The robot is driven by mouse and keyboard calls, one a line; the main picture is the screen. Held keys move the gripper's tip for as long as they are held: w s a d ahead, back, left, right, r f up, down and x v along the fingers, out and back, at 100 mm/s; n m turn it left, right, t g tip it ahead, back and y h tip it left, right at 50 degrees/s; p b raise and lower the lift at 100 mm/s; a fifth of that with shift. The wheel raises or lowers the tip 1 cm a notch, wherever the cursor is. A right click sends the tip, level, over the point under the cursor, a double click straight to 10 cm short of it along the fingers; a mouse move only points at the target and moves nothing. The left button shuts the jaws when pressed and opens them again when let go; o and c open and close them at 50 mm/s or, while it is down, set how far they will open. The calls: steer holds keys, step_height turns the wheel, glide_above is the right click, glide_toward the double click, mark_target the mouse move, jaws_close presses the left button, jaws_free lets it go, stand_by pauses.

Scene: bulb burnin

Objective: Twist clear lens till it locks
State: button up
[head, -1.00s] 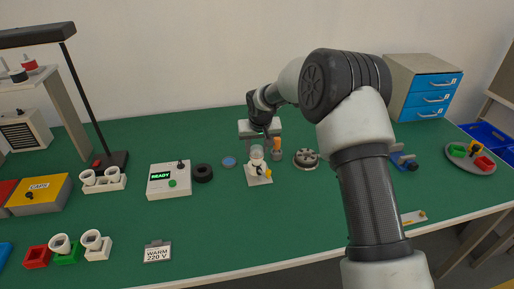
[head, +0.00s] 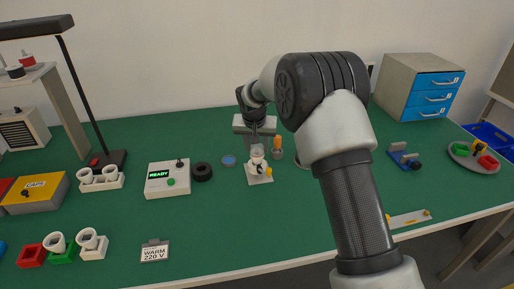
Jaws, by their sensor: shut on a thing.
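The clear lens (head: 257,150) sits at the top of a small white fixture (head: 259,174) in the middle of the green bench. My gripper (head: 257,143) reaches down from behind and is shut on the clear lens. The fingertips are small and partly blend with the lens. The lens looks upright over the fixture. I cannot tell from here how far it is turned.
An orange-handled tool (head: 277,148) stands close right of the fixture. A blue-topped disc (head: 229,160), a black ring (head: 202,172) and a box reading READY (head: 167,179) are to the left. My arm covers the right middle. The bench front is mostly clear.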

steer(key=shift+a+f+m+h+b, duration=0.15)
steer(key=shift+m+h+b, duration=0.35)
steer(key=shift+m, duration=0.5)
steer(key=o, duration=1.1)
steer(key=shift+d+p+v, duration=0.1)
steer(key=shift+p+v, duration=0.3)
steer(key=shift+v, duration=4)
steer(key=shift+d+p+v, duration=0.15)
steer(key=shift+p+v, duration=0.2)
steer(key=shift+v, duration=4.1)
steer(key=shift+w, duration=0.2)
